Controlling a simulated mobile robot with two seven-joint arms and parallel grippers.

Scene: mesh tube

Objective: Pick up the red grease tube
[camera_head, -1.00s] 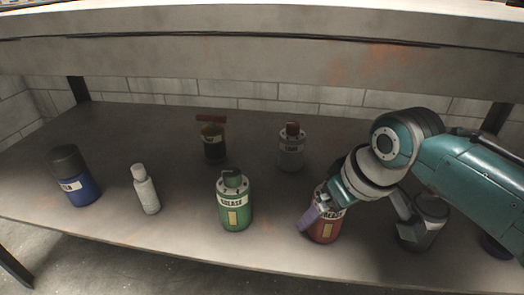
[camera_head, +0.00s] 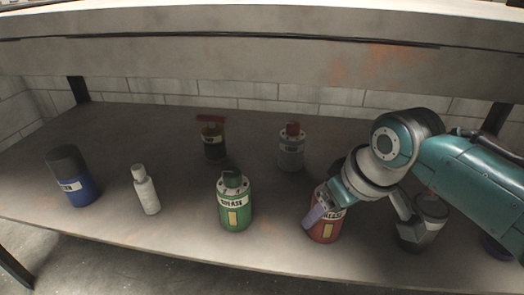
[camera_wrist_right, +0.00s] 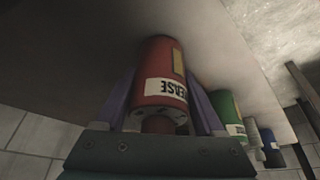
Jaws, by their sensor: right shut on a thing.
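The red grease tube (camera_head: 327,229) stands upright on the shelf near its front edge, right of the green grease tube, in the head view. My right gripper (camera_head: 318,216) reaches down to it from the right and partly covers its label and top. In the right wrist view the red tube (camera_wrist_right: 163,80) sits between the two purple fingers of my right gripper (camera_wrist_right: 160,100), which are shut on its sides. I cannot see any gap under the tube. My left gripper does not show in either view.
A green grease tube (camera_head: 235,208) stands left of the red one. A white bottle (camera_head: 147,192) and a blue container (camera_head: 76,184) stand further left. A grey container (camera_head: 424,232) stands under my right arm.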

